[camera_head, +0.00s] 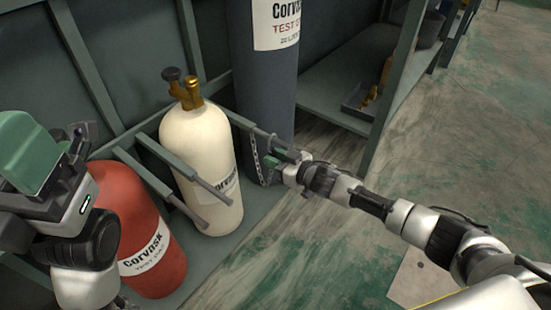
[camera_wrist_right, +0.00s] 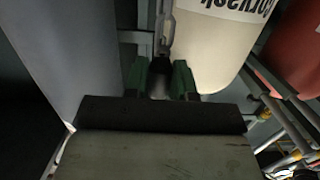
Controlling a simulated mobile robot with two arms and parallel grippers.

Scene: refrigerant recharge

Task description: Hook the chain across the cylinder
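The cream cylinder (camera_head: 195,140) stands upright in the rack between the red and grey cylinders; its lower part shows in the wrist view (camera_wrist_right: 212,52). The metal chain (camera_head: 256,162) hangs at the rack bar to the right of the cream cylinder. My right gripper (camera_head: 272,166) is beside the hanging chain. In the wrist view its green fingers (camera_wrist_right: 161,72) are apart, with the chain (camera_wrist_right: 166,32) in line with the gap; I see no firm grip. My left gripper (camera_head: 35,155) is at the left edge, its finger opening unclear.
A red cylinder (camera_head: 140,225) stands at the left and a tall grey cylinder (camera_head: 265,100) behind the right gripper. Rack bars (camera_head: 160,160) stick out beside the cylinders. A shelf (camera_head: 335,85) with a tray is at the back right. The floor (camera_head: 440,140) on the right is clear.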

